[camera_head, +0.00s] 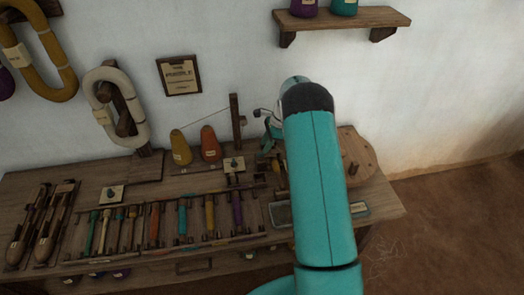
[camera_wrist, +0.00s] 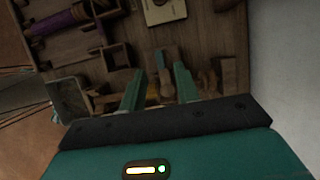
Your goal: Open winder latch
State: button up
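My gripper (camera_wrist: 158,76) is open in the wrist view, its two teal fingers apart and pointing down at the wooden bench. A small wooden lever-like piece (camera_wrist: 166,60) shows beyond and between the fingertips. It may be the winder latch, but I cannot tell for sure, nor whether the fingers touch it. In the head view my teal arm covers much of the bench's right end, and the winder is not clearly visible.
The bench (camera_head: 385,205) carries a row of coloured bobbins (camera_head: 183,215). Yellow (camera_head: 181,148) and red (camera_head: 210,144) cones and an upright post (camera_head: 236,122) stand close left of my arm. A wall shelf (camera_head: 345,18) is above. Floor at right is clear.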

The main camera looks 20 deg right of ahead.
aim_at(261, 153)
jog(key=shift+x, duration=2.2)
jog(key=shift+a, duration=0.1)
grip_shut()
